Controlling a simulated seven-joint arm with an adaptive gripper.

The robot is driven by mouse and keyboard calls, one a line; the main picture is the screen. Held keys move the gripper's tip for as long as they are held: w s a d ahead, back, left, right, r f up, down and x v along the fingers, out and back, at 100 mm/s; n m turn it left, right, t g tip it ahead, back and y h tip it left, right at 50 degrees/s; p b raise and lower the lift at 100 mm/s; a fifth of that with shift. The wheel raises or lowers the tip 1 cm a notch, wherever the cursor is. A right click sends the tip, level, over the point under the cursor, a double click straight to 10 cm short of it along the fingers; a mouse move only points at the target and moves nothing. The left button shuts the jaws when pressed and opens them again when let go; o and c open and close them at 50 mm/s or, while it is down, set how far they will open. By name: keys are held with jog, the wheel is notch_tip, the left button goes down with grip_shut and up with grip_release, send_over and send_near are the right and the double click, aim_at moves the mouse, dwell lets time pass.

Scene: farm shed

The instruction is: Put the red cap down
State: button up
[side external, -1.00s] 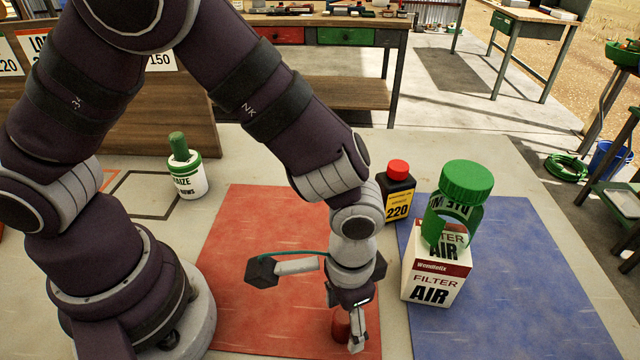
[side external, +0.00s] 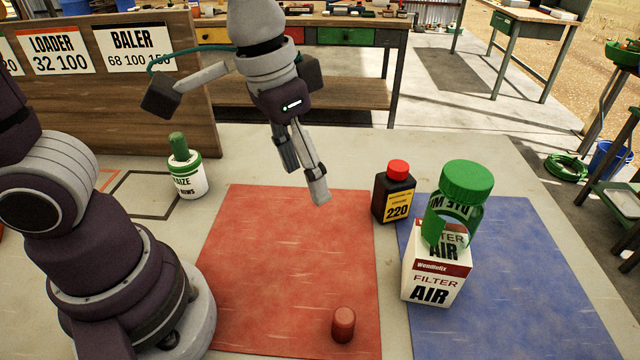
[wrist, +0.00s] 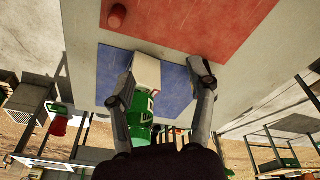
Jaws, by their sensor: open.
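The red cap (side external: 343,324) stands on the red mat (side external: 290,270), near its front right corner. In the wrist view the cap (wrist: 117,16) shows at the top on the red mat. My gripper (side external: 305,190) is open and empty, raised above the far part of the red mat, well apart from the cap. In the wrist view its two fingers (wrist: 160,85) are spread, with nothing between them.
A dark bottle labelled 220 (side external: 397,192) with its own red lid stands between the mats. A green jar (side external: 466,182) sits on a filter box (side external: 436,272) on the blue mat (side external: 540,280). A white, green-lidded container (side external: 187,178) stands left. Most of the red mat is clear.

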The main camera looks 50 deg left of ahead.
jog(key=s+a+r+n+t+y, duration=0.1)
jog(key=s+a+n+t, duration=0.1)
jog(key=a, duration=0.6)
jog(key=shift+s+a+r+t, duration=0.25)
jog(key=shift+s+r+t, duration=0.15)
jog(key=shift+s+t, duration=0.25)
dwell(0.3)
